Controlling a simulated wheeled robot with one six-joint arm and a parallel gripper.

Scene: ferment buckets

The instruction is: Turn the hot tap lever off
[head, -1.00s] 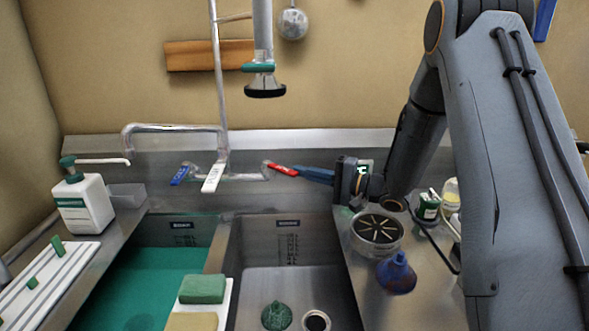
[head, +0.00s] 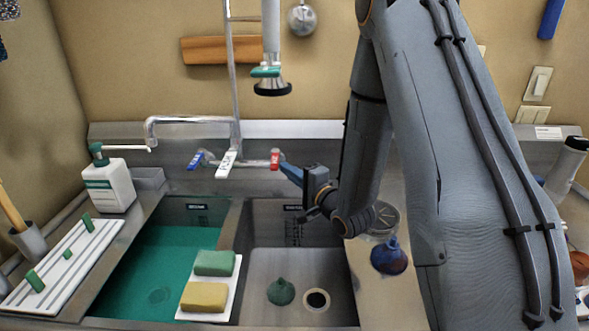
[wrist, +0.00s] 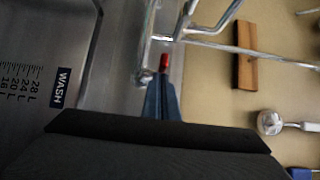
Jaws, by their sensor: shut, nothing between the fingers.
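In the wrist view the red lever (wrist: 164,62) shows just beyond the fingertips. My gripper (head: 283,167) is shut with nothing held, its blue-grey fingers reaching in from the right. The fingertips are right beside the lever; I cannot tell whether they touch it. The wrist view also shows the closed fingers (wrist: 162,90).
The left basin (head: 155,265) holds green water; the right basin (head: 330,270) has a green scrubber (head: 281,291) and a drain. A hanging spray head (head: 271,87) is above the tap. A blue-purple flask (head: 389,257) stands on the right counter below my arm.

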